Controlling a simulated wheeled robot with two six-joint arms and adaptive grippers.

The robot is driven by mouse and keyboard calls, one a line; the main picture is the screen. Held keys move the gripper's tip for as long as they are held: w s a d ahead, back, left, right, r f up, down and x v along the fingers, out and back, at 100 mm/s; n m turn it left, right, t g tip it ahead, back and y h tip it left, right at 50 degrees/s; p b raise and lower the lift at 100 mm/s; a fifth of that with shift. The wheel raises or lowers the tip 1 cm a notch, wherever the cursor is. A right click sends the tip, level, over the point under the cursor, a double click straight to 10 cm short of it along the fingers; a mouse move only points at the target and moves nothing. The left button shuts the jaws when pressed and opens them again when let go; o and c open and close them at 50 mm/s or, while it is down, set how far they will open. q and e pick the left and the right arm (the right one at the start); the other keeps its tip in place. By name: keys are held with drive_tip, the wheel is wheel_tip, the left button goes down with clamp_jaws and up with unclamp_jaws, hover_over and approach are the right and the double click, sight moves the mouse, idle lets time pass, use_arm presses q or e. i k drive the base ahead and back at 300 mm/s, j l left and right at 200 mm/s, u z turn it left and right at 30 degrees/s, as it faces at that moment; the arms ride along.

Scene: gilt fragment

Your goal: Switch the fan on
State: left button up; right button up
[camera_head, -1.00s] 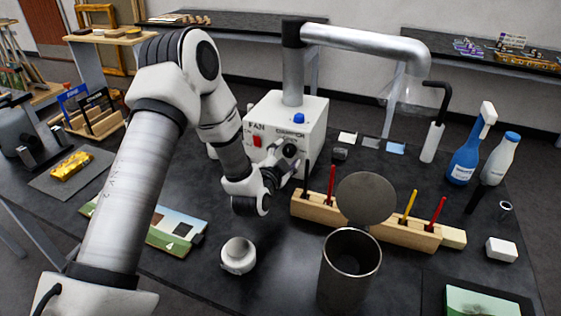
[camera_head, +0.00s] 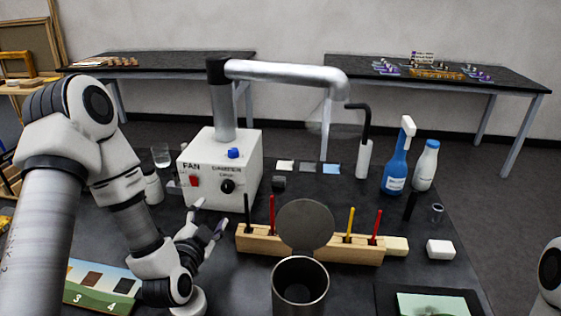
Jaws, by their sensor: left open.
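The fan unit (camera_head: 240,190) is a white box labelled FAN on the black table, with a metal duct arm (camera_head: 285,72) rising from it and bending right. On its front are a red switch (camera_head: 194,181) under the word FAN and a black knob (camera_head: 227,186). I cannot tell the switch's position. My left gripper (camera_head: 209,215) is open and empty, low in front of the box, below the switch and apart from it in the picture. My right gripper is out of view.
A blue spray bottle (camera_head: 396,165) and a white bottle (camera_head: 426,166) stand at the right. A glass (camera_head: 160,156) stands left of the box.

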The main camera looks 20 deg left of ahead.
sight(194, 181)
drive_tip(key=k+l, duration=0.15)
drive_tip(key=k, duration=0.35)
drive_tip(key=k+l, duration=0.2)
drive_tip(key=k, duration=0.25)
